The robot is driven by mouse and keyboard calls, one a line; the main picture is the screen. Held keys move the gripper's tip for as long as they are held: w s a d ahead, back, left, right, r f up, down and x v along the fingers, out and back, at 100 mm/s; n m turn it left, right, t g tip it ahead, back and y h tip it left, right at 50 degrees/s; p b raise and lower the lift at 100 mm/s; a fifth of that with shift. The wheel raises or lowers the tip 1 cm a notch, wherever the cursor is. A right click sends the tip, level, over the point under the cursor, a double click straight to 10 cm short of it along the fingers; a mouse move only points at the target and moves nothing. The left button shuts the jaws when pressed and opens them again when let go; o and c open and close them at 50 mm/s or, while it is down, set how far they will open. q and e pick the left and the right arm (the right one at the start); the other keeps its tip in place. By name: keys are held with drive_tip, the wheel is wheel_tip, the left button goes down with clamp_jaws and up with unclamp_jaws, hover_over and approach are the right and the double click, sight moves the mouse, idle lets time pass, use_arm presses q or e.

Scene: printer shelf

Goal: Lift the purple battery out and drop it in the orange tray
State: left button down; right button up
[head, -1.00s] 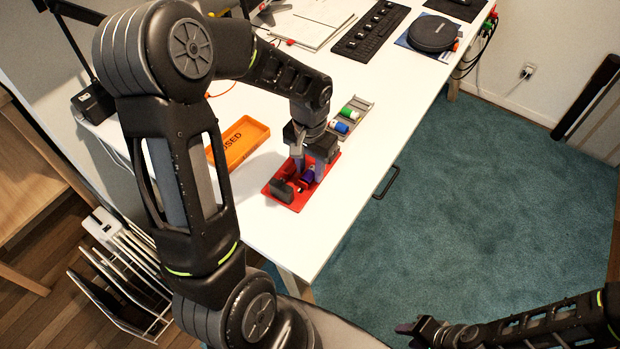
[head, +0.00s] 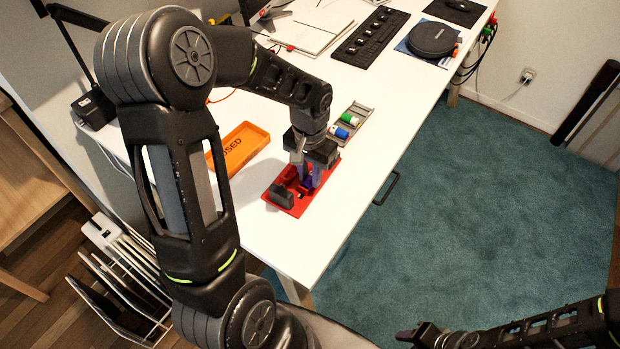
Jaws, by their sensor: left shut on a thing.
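The purple battery (head: 308,181) shows as a small purple patch between the fingers of my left gripper (head: 307,182). The gripper points down and is shut on the battery, over the red holder (head: 297,208). The fingers hide most of the battery, and I cannot tell if it is fully clear of the holder. The orange tray (head: 248,143), with dark lettering on its floor, lies on the white table behind and left of the holder. My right gripper (head: 412,334) is low at the bottom of the view, away from the table; its jaws are too dark to read.
A grey rack (head: 358,113) with green, blue and white batteries stands just behind the red holder. A dark block (head: 281,196) stands at the holder's left end. A keyboard (head: 370,33) and a round black device (head: 432,38) lie farther back. White table between tray and holder is clear.

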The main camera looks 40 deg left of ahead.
sight(310, 177)
use_arm(q)
drive_tip(key=shift+r, duration=0.1)
drive_tip(key=shift+r+p, duration=2.6)
drive_tip(key=shift+r, duration=0.85)
drive_tip(key=w+d+r, duration=0.6)
drive_tip(key=w+d, duration=0.4)
drive_tip(key=d, duration=0.2)
drive_tip(key=shift+w+d+m, duration=0.2)
drive_tip(key=shift+m, duration=0.2)
drive_tip(key=shift+f, duration=0.1)
